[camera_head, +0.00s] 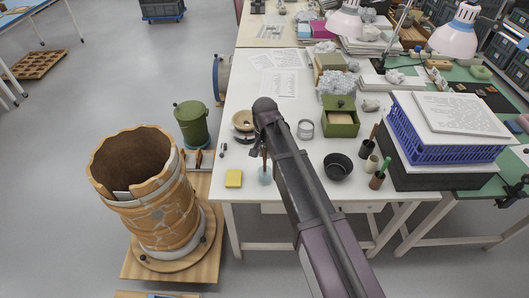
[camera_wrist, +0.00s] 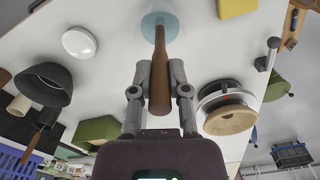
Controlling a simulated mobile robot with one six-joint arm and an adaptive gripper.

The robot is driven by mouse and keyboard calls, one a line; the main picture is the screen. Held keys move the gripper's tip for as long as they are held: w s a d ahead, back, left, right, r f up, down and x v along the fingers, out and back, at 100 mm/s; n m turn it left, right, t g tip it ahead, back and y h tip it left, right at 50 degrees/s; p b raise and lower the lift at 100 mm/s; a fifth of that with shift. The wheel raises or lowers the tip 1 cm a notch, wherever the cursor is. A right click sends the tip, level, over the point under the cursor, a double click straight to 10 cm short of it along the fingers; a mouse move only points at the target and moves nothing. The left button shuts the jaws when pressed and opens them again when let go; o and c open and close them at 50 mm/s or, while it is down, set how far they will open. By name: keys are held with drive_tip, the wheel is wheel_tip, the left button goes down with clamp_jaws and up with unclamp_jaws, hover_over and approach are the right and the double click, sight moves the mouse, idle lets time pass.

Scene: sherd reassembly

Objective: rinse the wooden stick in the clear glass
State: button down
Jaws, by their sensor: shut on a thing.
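My gripper (camera_wrist: 158,75) is shut on the wooden stick (camera_wrist: 158,88), with one finger on each side of its thick brown handle. The stick's thin end reaches to the pale blue, see-through glass (camera_wrist: 172,20) in the wrist view. In the head view the stick (camera_head: 264,157) hangs near upright below my wrist, its lower end at the glass (camera_head: 265,176), near the table's front edge. I cannot tell how deep the tip sits inside.
A yellow sponge (camera_head: 233,179) lies left of the glass. A large pieced-together pot (camera_head: 155,210) stands left of the table.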

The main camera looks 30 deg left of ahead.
drive_tip(key=shift+f+b, duration=0.35)
drive_tip(key=shift+f, duration=0.3)
drive_tip(key=shift+s+a, duration=0.1)
drive_tip(key=shift+a, duration=0.05)
